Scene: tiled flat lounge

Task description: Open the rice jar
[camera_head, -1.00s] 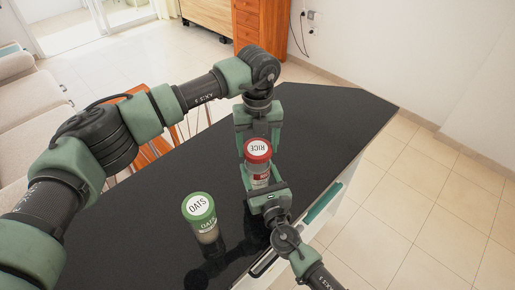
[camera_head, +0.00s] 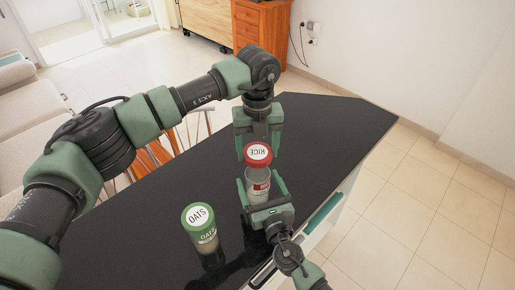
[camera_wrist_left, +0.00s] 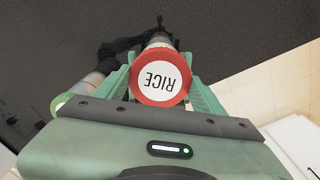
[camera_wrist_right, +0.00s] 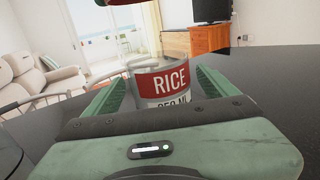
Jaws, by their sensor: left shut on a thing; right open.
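The rice jar's red lid (camera_head: 258,154), with a white RICE disc, is held by my left gripper (camera_head: 257,147), shut on its sides. The lid also shows between the fingers in the left wrist view (camera_wrist_left: 160,81). The clear jar body (camera_head: 257,188) with a red RICE label stands upright on the dark counter beneath it. In the right wrist view, the jar body (camera_wrist_right: 163,82) shows a bare top rim, and the lid (camera_wrist_right: 112,14) is above it with a gap. My right gripper (camera_head: 259,194) is open, with a finger on each side of the jar body.
A green-lidded oats jar (camera_head: 200,228) stands on the dark counter (camera_head: 320,130) to the left of my right gripper. The counter's far part is clear. Its right edge drops to the tiled floor (camera_head: 420,220). Chairs (camera_head: 150,155) stand along its left side.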

